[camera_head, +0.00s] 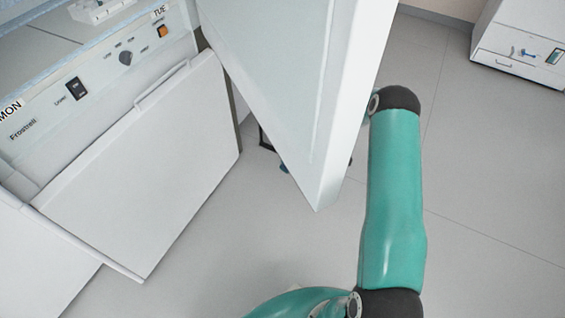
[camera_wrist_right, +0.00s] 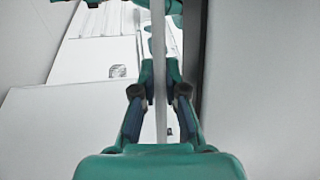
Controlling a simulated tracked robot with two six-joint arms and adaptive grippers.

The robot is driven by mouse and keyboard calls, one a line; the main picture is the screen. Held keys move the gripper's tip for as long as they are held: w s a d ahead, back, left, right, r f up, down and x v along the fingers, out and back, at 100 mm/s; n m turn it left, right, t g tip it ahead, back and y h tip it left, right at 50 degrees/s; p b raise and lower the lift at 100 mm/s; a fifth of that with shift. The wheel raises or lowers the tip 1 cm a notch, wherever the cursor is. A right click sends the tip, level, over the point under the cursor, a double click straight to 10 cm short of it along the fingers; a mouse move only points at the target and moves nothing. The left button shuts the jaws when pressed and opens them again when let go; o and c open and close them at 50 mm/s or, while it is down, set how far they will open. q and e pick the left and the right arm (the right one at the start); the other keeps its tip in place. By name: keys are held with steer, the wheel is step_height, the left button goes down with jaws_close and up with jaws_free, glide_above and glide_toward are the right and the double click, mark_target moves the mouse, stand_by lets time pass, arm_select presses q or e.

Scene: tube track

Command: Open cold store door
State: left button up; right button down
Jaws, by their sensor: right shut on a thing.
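The white cold store door (camera_head: 290,85) stands swung out from the white cabinet in the middle of the head view, its lower corner pointing towards me. My right arm reaches behind it from the right, and the door hides most of that gripper. In the right wrist view my right gripper (camera_wrist_right: 160,78) is shut on a thin upright grey bar (camera_wrist_right: 161,115), which looks like the door handle. A broad grey surface fills the right side of that view. My left gripper is not in view.
The white cabinet front (camera_head: 100,75) with a switch and knob stands at the left. A white panel with a handle (camera_head: 140,165) is below it. A white drawer cabinet (camera_head: 520,45) stands at the far right. Grey floor (camera_head: 490,190) is clear to the right.

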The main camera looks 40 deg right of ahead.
steer(key=shift+s+f, duration=0.15)
steer(key=shift+f, duration=0.15)
steer(key=c, duration=1.5)
jaws_free()
steer(key=shift+r, duration=0.1)
